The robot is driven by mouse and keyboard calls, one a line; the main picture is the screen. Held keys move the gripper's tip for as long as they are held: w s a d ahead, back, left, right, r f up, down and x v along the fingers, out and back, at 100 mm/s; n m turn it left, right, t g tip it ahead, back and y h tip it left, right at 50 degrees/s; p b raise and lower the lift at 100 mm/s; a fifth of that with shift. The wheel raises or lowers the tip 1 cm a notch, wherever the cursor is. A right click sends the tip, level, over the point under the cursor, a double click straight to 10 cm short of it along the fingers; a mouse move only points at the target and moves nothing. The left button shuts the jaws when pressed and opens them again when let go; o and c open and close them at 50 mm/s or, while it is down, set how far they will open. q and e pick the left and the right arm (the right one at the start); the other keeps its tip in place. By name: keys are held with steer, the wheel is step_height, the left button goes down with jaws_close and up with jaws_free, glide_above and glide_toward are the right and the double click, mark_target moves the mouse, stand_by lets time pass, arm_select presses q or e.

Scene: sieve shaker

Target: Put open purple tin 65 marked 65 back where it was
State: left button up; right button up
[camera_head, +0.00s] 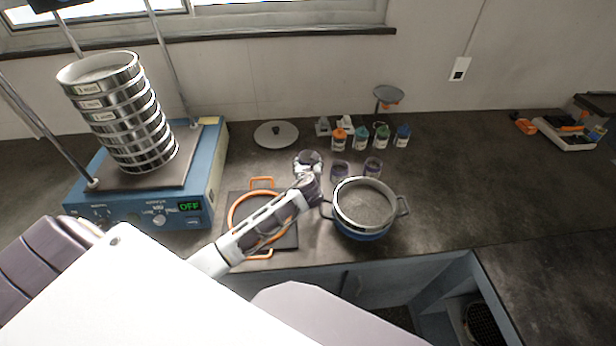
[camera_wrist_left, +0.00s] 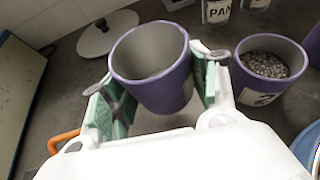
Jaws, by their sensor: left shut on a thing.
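An open purple tin (camera_wrist_left: 150,85) with an empty grey inside is between the green-padded fingers of my left gripper (camera_wrist_left: 155,92); its marking is not readable. In the head view the tin (camera_head: 309,157) is partly hidden by my left gripper (camera_head: 308,170), above or on the counter; I cannot tell which. Another purple tin (camera_wrist_left: 254,95), holding grey grains, stands to its right in the wrist view. In the head view two purple tins, one (camera_head: 339,172) nearer the gripper and one (camera_head: 373,167) further right, stand on the counter. My right gripper is not in view.
A pot with a sieve (camera_head: 362,233) stands close right of my gripper. An orange-handled ring (camera_head: 232,212) lies on a dark plate under my arm. Behind are a round lid (camera_head: 276,134) and several small bottles (camera_head: 361,139). The blue sieve shaker (camera_head: 208,165) is left. The right counter is mostly clear.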

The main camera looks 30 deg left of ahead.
arm_select(q)
steer(key=shift+f, duration=0.7)
steer(key=shift+f, duration=1.85)
steer(key=shift+f, duration=0.15)
steer(key=o, duration=1.1)
steer(key=shift+s+d+r, duration=0.25)
steer(key=shift+s+r, duration=0.15)
steer(key=shift+v, duration=5.45)
